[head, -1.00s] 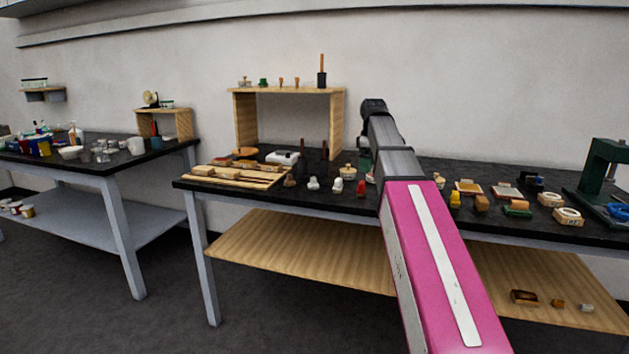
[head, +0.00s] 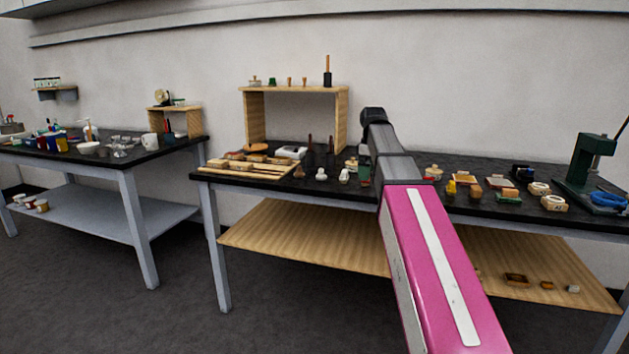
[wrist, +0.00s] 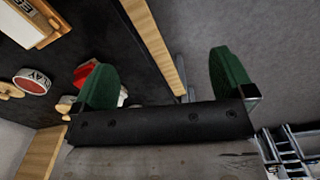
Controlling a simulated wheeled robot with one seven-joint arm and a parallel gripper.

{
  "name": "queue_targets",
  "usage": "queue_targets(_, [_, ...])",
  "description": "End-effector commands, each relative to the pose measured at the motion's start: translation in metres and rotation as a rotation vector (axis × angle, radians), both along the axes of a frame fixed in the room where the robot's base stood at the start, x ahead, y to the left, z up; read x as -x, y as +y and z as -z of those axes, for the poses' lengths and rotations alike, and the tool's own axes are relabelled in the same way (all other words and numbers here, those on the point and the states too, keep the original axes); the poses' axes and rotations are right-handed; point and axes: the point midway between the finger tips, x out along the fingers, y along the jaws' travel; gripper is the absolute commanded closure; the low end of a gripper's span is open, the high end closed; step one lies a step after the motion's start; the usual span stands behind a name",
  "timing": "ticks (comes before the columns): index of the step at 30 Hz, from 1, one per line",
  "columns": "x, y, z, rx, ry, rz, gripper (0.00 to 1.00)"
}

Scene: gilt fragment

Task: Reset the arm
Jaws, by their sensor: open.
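My gripper (wrist: 165,82) shows in the wrist view with its two green fingertips spread wide apart. It is open and nothing is between the fingers. In the head view my pink and grey arm reaches up from the bottom over the front of the right workbench (head: 455,160). The gripper itself is mostly hidden behind the arm there. In the wrist view the bench top (wrist: 100,45) with its wooden edge lies beyond the fingers, and a round red and white piece with lettering (wrist: 32,81) is at the left.
Small stamps and blocks stand along the right bench, with a wooden shelf stand (head: 340,120) at the back and a green press (head: 590,165) at the right end. A second cluttered bench (head: 130,160) stands at left. The floor (head: 160,310) in front is clear.

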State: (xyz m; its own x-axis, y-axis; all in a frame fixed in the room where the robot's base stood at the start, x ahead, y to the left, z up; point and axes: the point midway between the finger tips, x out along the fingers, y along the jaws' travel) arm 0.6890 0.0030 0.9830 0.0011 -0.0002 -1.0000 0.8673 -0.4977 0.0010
Motion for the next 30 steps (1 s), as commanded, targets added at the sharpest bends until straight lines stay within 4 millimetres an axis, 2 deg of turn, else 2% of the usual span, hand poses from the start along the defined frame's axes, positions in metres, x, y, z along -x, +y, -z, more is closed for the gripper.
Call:
queue_targets(8, [0.009,0.0,0.044,0.0,0.002,0.084,0.0])
queue_targets(13, [0.018,-0.001,0.081,0.0,0.002,0.159,0.0])
queue_targets(20, [0.042,-0.001,0.157,0.0,0.003,0.321,0.0])
queue_targets(30, [0.099,-0.002,0.273,0.0,0.003,0.604,0.0])
